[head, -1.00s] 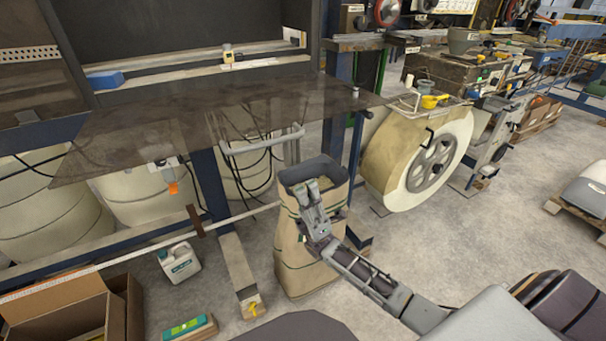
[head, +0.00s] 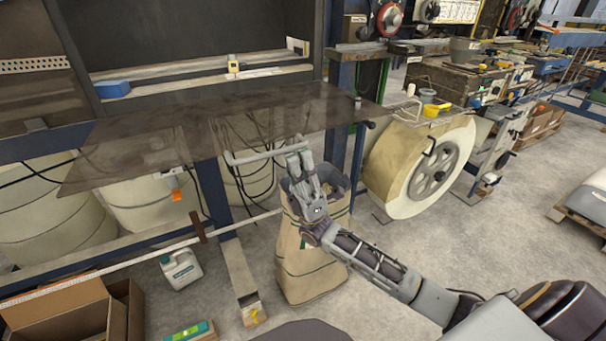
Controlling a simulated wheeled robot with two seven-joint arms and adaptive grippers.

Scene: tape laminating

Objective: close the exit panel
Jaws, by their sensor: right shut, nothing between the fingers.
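The exit panel (head: 135,150) is a dark, see-through sheet that stands out from the machine frame, nearly flat, below the dark opening. A grey bar handle (head: 255,157) is at its front edge. My right gripper (head: 298,146) is shut and empty, with its fingertips at the right end of the handle. I cannot tell whether they touch it. My left gripper is not in view.
A brown paper sack (head: 308,262) stands on the floor below my right gripper. A large roll (head: 400,165) is to the right. A white jug (head: 180,268) and a cardboard box (head: 60,308) are at the lower left. Open floor (head: 500,240) lies to the right.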

